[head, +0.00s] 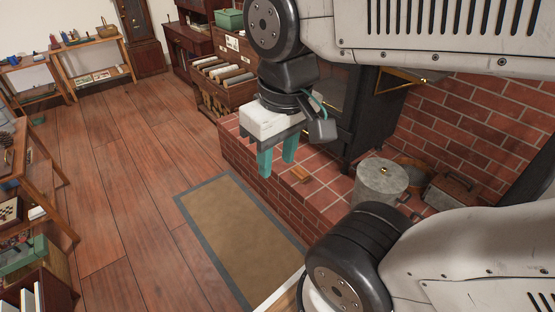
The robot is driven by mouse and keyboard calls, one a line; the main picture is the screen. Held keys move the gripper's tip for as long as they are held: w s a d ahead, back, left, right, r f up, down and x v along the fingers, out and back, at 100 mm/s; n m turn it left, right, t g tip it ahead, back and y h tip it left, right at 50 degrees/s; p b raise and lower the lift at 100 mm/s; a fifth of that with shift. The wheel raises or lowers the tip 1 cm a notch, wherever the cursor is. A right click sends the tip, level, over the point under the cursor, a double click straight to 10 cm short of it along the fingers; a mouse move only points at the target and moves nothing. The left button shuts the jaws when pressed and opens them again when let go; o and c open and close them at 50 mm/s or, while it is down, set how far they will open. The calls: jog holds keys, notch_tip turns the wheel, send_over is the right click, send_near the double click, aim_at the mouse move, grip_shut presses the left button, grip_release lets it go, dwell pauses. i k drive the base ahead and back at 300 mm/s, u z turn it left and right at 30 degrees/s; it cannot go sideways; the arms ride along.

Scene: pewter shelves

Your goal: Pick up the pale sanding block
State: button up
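A small tan block (300,174), which looks like the pale sanding block, lies on the red tiled top of the brick hearth (325,193). My gripper (277,168) points down with its two teal fingers apart and nothing visible held between them. In the picture, the fingers are just to the left of the block, and they appear to be above the hearth. I cannot tell their exact height. The block is not covered by the gripper.
A grey lidded metal canister (381,182) stands on the hearth right of the block, near a wooden bucket (414,173) and a dark box (449,190). A dark stove (365,115) stands behind. A brown rug (240,240) lies on the open wooden floor.

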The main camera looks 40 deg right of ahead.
aim_at(297, 172)
jog(key=i, duration=3.6)
jog(key=z, duration=2.7)
